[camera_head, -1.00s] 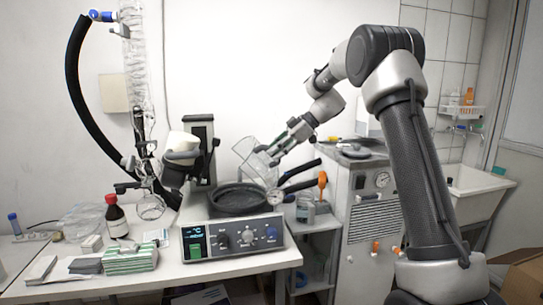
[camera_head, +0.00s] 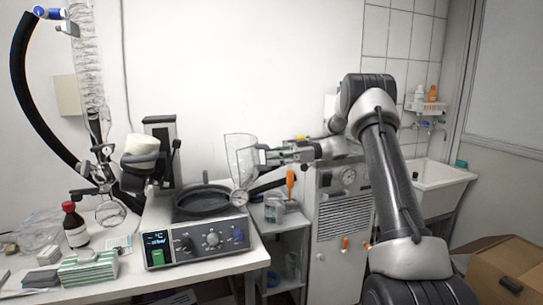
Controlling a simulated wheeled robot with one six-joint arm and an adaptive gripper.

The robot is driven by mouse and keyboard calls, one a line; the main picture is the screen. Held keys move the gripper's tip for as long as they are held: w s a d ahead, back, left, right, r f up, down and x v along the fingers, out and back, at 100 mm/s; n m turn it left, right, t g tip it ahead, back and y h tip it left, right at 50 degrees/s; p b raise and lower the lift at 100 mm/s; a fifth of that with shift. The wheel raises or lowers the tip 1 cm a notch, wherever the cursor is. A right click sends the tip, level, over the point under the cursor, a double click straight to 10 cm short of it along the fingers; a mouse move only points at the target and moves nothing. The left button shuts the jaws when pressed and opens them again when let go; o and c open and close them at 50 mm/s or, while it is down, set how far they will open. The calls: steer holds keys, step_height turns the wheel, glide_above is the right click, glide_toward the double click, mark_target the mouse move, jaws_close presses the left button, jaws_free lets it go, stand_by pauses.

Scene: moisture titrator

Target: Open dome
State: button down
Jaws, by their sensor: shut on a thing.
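The clear dome (camera_head: 239,158) stands nearly upright at the right rim of the black round basin (camera_head: 201,203) on the instrument. The top of the basin is uncovered. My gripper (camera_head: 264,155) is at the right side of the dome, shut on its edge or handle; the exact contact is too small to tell. The instrument's front panel (camera_head: 198,245) has a lit display, knobs and a green switch.
A dark bottle with a red cap (camera_head: 75,226) and green-white boxes (camera_head: 88,268) are left on the bench. A glass condenser with a black hose (camera_head: 42,100) stands behind. A jar (camera_head: 274,208) and a grey cabinet (camera_head: 342,215) are at the right.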

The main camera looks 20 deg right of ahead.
steer(key=shift+d+f, duration=0.1)
steer(key=shift+d, duration=0.05)
steer(key=c, duration=1.3)
jaws_free()
steer(key=v, duration=1.2)
steer(key=shift+f, duration=0.15)
